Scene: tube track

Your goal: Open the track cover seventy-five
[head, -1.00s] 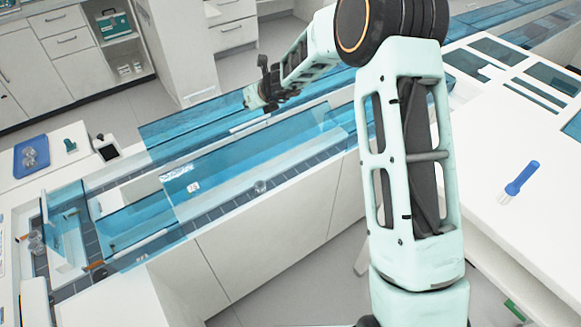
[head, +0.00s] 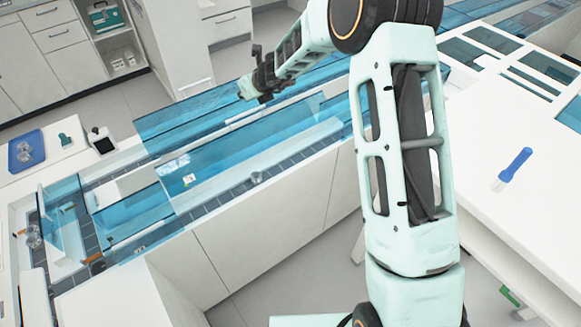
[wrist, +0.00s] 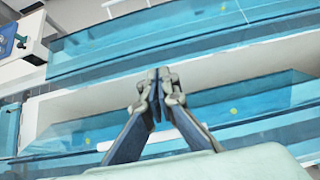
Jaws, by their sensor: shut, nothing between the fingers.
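The track cover is a long see-through blue panel (head: 240,145) over the tube track in the head view; several blue panels lie along the track and I cannot tell which is seventy-five. Another blue panel (head: 160,128) runs along the far side. In the wrist view a blue cover (wrist: 180,40) crosses the upper part and another (wrist: 245,105) crosses lower down. My gripper (head: 246,93) hangs above the far side of the track in the head view. In the wrist view my gripper (wrist: 158,72) is shut and empty, in front of the pale strip between the covers.
A blue tray (head: 27,148) and a small black-topped item (head: 102,142) stand on the left counter. Cabinets stand behind; grey floor lies between.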

